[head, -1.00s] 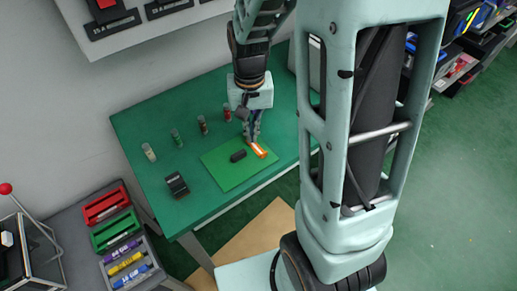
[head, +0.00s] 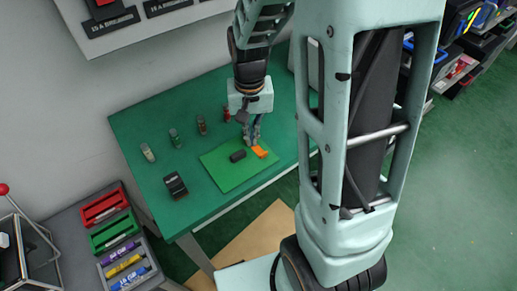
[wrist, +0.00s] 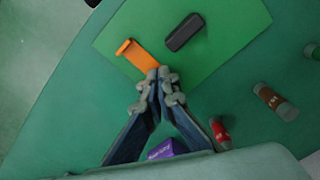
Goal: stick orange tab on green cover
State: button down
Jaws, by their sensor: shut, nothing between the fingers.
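The orange tab (head: 260,152) lies on the bright green sheet (head: 226,181), which looks like the green cover, near its right edge. In the wrist view the tab (wrist: 138,55) is a flat strip with a raised lip at its left end. My gripper (head: 253,144) points down at the sheet. In the wrist view its fingertips (wrist: 158,80) are together and empty, beside the tab's near right end. I cannot tell whether they touch it. A small dark block (wrist: 185,32) lies on the green sheet (wrist: 232,40), right of the tab.
Several small vials, one a red-labelled vial (wrist: 219,131), stand along the back of the green table (head: 145,125). A black device (head: 175,185) sits at the table's front left. Trays with markers (head: 122,265) stand at lower left. A purple object (wrist: 162,150) shows between the finger bases.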

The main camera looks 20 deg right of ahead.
jog(key=shift+r+p, duration=2.85)
jog(key=shift+r, duration=0.7)
